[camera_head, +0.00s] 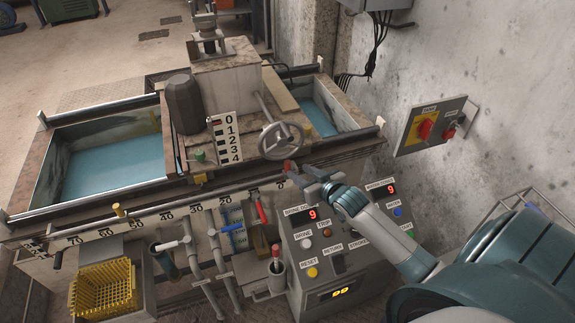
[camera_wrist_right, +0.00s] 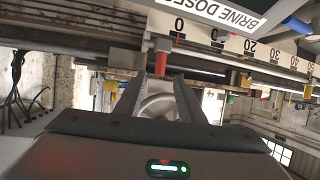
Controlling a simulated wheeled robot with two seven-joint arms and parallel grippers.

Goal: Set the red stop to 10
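The red stop (camera_head: 288,167) sits on the long rail at the right end of the scale, by the 0 mark (camera_head: 283,184). The 10 mark (camera_head: 253,190) is just left of it. In the wrist view the red stop (camera_wrist_right: 161,58) shows just beyond and between the fingertips. My right gripper (camera_head: 302,172) is at the stop. In the wrist view its fingers (camera_wrist_right: 160,78) stand apart with a gap between them; contact with the stop cannot be made out. My left gripper is not in view.
The handwheel (camera_head: 281,141) stands just behind the stop. Red (camera_head: 258,206) and blue (camera_head: 232,228) handles are below the rail. The control panel (camera_head: 318,262) is under my right forearm. A yellow stop (camera_head: 118,211) is farther left, above a yellow basket (camera_head: 103,287).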

